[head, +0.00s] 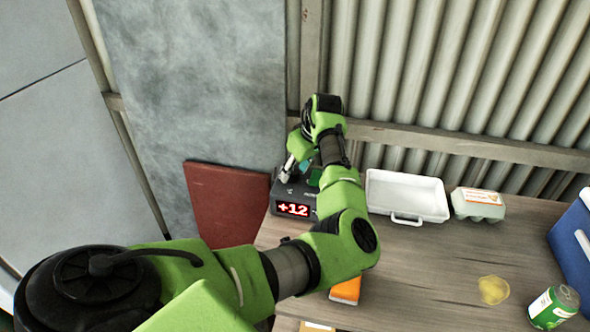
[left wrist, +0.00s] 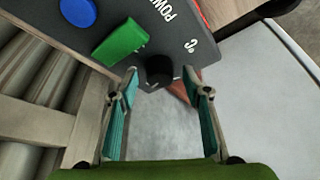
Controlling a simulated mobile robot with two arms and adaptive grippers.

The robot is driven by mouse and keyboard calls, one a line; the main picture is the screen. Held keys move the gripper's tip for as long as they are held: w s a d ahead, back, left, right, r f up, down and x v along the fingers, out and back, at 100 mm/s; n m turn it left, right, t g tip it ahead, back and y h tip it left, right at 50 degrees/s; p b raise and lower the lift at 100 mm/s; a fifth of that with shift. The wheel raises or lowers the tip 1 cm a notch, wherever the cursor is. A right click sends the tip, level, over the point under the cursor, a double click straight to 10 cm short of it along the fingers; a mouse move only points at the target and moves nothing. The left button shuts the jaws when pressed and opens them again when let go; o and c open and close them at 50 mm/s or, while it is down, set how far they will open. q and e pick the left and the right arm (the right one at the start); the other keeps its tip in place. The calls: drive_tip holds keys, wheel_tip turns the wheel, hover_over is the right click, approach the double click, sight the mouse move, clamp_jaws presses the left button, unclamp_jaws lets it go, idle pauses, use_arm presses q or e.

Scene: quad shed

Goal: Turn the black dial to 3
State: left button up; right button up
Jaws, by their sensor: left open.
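A dark grey control box (head: 283,188) with a red lit display reading +12 stands at the table's back left corner. In the left wrist view its panel (left wrist: 150,15) carries a short black dial (left wrist: 158,69) near its edge, beside a green block-shaped control (left wrist: 121,42) and a blue round button (left wrist: 78,12). My left gripper (left wrist: 164,84) is open, with one teal-padded finger on each side of the dial; I cannot tell whether they touch it. In the head view this gripper (head: 297,168) is over the box, and the dial is hidden. My right gripper is not in view.
A white tray (head: 407,218), an egg carton (head: 479,205), a green can (head: 553,307), a yellow patch (head: 493,290) and a blue cooler (head: 575,235) are to the right. An orange object (head: 346,291) lies under my arm. A corrugated wall (head: 450,75) closes the back.

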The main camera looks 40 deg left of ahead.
use_arm(q)
drive_tip(key=shift+a+f, duration=0.1)
drive_tip(key=shift+f, duration=0.15)
drive_tip(key=c, duration=1.1)
drive_tip(key=shift+r+m+p, duration=0.15)
drive_tip(key=shift+m+p, duration=0.15)
drive_tip(key=shift+p, duration=0.35)
drive_tip(key=m+t+p, duration=0.1)
drive_tip(key=m+p, duration=0.1)
drive_tip(key=p, duration=0.2)
drive_tip(key=m+t+p, duration=0.1)
drive_tip(key=m+p, duration=0.2)
drive_tip(key=p, duration=0.2)
drive_tip(key=shift+s+a+r+h, duration=0.1)
drive_tip(key=shift+s+r+h, duration=0.05)
drive_tip(key=shift+h, duration=0.25)
drive_tip(key=shift+f+m+t+p, duration=0.25)
drive_tip(key=shift+m+t+p, duration=0.25)
drive_tip(key=shift+m+p, duration=0.65)
